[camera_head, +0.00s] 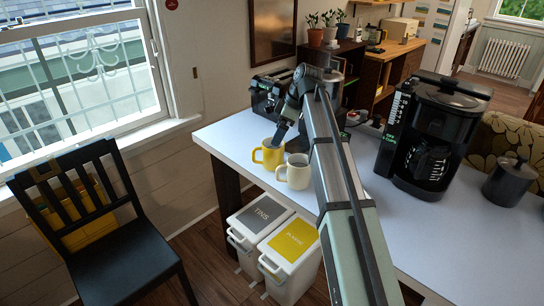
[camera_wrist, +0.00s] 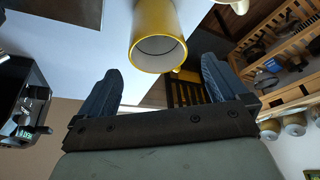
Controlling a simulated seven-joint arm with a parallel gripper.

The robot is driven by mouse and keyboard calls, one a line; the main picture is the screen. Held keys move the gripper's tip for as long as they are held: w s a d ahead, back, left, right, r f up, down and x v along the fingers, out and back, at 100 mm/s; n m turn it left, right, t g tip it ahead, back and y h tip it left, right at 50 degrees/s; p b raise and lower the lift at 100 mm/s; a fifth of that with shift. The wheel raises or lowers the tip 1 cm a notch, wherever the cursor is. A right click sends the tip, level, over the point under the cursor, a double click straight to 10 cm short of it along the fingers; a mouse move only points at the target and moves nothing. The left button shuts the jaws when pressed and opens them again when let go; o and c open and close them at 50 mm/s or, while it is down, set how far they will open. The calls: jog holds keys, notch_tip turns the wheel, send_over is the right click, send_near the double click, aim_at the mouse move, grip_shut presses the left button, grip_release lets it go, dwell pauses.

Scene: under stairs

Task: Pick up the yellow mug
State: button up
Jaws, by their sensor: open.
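The yellow mug (camera_head: 268,155) stands upright near the front left edge of the white table (camera_head: 225,135), its handle toward the left. My gripper (camera_head: 279,137) is just above it, at its far right rim in the head view. In the wrist view the yellow mug (camera_wrist: 158,40) shows its open mouth, ahead of and between the two blue-grey fingers of my gripper (camera_wrist: 160,66). The fingers are spread apart and nothing is held. Whether a finger touches the mug cannot be told.
A cream mug (camera_head: 294,172) stands close to the right of the yellow mug, partly beside my arm. A black coffee maker (camera_head: 430,135) and a dark canister (camera_head: 507,182) stand at right. A toaster (camera_head: 268,93) is behind. Bins and a black chair (camera_head: 110,225) are below.

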jog(key=shift+x, duration=3.4)
jog(key=shift+w+a, duration=0.1)
jog(key=shift+w, duration=0.05)
jog(key=shift+r, duration=0.1)
jog(key=c, duration=1)
notch_tip(320, 180, up, 10)
